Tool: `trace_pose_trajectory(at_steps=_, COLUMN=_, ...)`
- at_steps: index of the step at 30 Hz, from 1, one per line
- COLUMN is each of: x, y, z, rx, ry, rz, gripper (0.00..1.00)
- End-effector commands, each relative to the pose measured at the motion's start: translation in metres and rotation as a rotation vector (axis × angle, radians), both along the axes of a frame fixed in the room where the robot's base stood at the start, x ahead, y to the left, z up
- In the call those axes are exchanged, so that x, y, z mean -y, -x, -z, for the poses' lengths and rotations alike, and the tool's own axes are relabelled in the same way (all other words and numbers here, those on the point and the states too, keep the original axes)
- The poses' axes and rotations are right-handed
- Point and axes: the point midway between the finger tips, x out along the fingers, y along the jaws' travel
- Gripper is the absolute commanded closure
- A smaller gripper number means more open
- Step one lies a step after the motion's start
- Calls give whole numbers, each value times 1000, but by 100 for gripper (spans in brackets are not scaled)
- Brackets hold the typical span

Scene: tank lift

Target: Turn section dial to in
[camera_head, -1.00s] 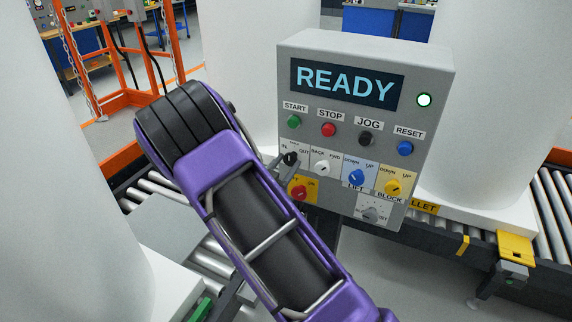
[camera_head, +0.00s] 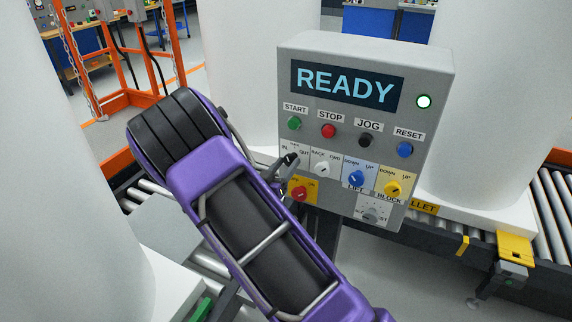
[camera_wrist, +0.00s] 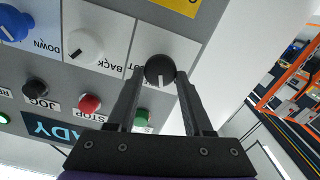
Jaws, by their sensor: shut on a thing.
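The section dial (camera_wrist: 158,68) is a black round knob with a white mark. In the wrist view, which shows the panel upside down, the mark points down toward the picture's bottom. My gripper (camera_wrist: 159,76) has one finger on each side of the dial and is shut on it. In the head view the dial (camera_head: 291,158) shows at the left of the panel's upper knob row, by the IN and OUT labels, partly covered by my gripper (camera_head: 281,167).
The grey control panel (camera_head: 440,75) shows READY. A white knob (camera_head: 322,168) sits just right of the dial, and a red knob on yellow (camera_head: 298,192) just below it. START (camera_head: 294,123) and STOP (camera_head: 328,131) buttons are above. White tanks and roller conveyors surround the panel.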

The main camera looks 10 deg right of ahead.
Motion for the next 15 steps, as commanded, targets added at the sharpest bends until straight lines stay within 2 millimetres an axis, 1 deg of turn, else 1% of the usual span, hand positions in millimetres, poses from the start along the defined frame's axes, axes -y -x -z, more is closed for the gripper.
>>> trace_pose_trajectory(at_steps=9, x=-1, y=0, z=1, rx=-173, ry=239, rz=0, gripper=100)
trace_pose_trajectory(at_steps=15, x=-2, y=-1, z=1, rx=-268, ry=367, rz=-1, gripper=100)
